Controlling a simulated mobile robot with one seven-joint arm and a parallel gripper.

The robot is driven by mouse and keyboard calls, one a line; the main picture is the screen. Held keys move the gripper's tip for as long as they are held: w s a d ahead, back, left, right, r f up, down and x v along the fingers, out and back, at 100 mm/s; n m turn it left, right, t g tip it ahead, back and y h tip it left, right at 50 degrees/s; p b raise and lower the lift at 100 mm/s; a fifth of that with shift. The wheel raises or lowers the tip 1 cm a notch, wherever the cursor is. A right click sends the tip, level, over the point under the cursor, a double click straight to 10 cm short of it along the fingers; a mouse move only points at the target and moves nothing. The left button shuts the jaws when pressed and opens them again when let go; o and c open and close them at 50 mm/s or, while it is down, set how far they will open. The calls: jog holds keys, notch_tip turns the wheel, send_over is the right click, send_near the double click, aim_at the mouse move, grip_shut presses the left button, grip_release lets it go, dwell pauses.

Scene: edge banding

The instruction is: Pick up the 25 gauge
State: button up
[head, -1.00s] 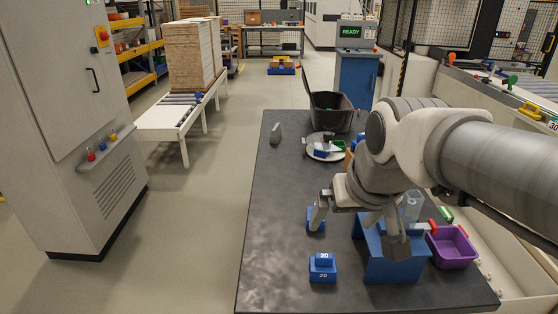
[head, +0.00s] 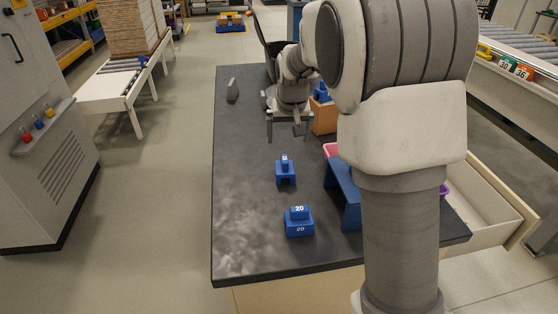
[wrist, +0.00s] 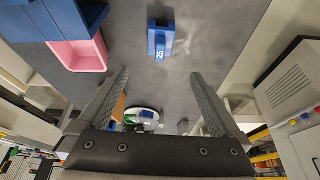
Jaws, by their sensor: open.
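The 25 gauge (head: 285,172) is a small blue block with a raised top, standing on the dark table. In the wrist view the 25 gauge (wrist: 161,38) lies beyond the fingertips, roughly centred between them, with its "25" label showing. My gripper (head: 287,136) is open and empty, on the far side of the gauge and apart from it. In the wrist view my gripper (wrist: 159,75) shows both fingers spread with nothing between them.
A similar blue 20 gauge (head: 299,222) stands nearer the front edge. A blue stand (head: 345,192) is to the right, partly hidden by my arm. A pink bin (wrist: 80,55) sits beside it. The table's left side is mostly clear.

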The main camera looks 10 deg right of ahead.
aim_at(284, 165)
jog(key=b+x, duration=0.2)
jog(key=x, duration=1.6)
jog(key=shift+w+r, duration=0.15)
jog(key=c, duration=1.5)
